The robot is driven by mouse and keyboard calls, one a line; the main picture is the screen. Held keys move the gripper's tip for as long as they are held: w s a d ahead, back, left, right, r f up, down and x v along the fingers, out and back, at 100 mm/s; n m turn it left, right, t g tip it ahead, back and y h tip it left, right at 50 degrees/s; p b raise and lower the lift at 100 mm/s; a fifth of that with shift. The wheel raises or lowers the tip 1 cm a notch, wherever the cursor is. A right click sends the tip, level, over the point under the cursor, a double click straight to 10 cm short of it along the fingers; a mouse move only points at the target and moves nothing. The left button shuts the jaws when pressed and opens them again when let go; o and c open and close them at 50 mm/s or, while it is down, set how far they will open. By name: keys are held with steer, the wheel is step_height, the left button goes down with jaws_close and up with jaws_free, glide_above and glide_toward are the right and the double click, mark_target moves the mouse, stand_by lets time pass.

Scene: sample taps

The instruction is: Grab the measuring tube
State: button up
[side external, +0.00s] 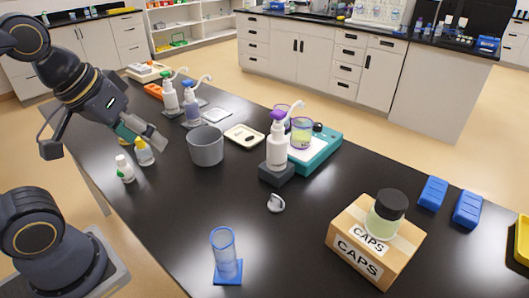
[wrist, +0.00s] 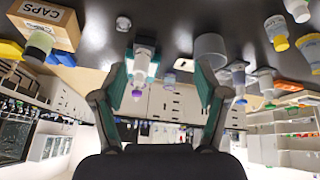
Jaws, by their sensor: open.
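The measuring tube (side external: 223,250) is a clear blue cylinder on a square blue base. It stands upright near the front edge of the black bench in the side view. I cannot make it out in the wrist view. My gripper (side external: 104,143) is at the left of the side view, raised over the bench's left part, well apart from the tube. Its two fingers are spread wide with nothing between them, as the wrist view (wrist: 160,78) also shows.
A grey beaker (side external: 206,148) and two small bottles (side external: 134,160) stand near my gripper. A white pump bottle (side external: 277,150) on a dark block and a teal device (side external: 322,152) are mid-bench. A CAPS box (side external: 345,235) with a jar (side external: 386,215) stands right of the tube.

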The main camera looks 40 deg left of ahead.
steer(key=w+d+f+n+g, duration=0.2)
steer(key=w+d+n+g, duration=0.15)
steer(key=d, duration=0.35)
steer(key=m+g, duration=0.2)
steer(key=m, duration=0.1)
glide_above(220, 236)
steer(key=d, duration=0.2)
step_height(220, 236, down, 6)
steer(key=f, duration=0.6)
steer(key=s+f, duration=0.1)
steer(key=f, duration=0.2)
steer(key=shift+a+f, duration=0.25)
steer(key=shift+f, duration=0.15)
steer(key=shift+w+d+f, duration=0.1)
steer(key=shift+w+f, duration=0.05)
steer(key=shift+f, duration=2.9)
steer(key=c, duration=1.2)
steer(key=shift+o, duration=0.2)
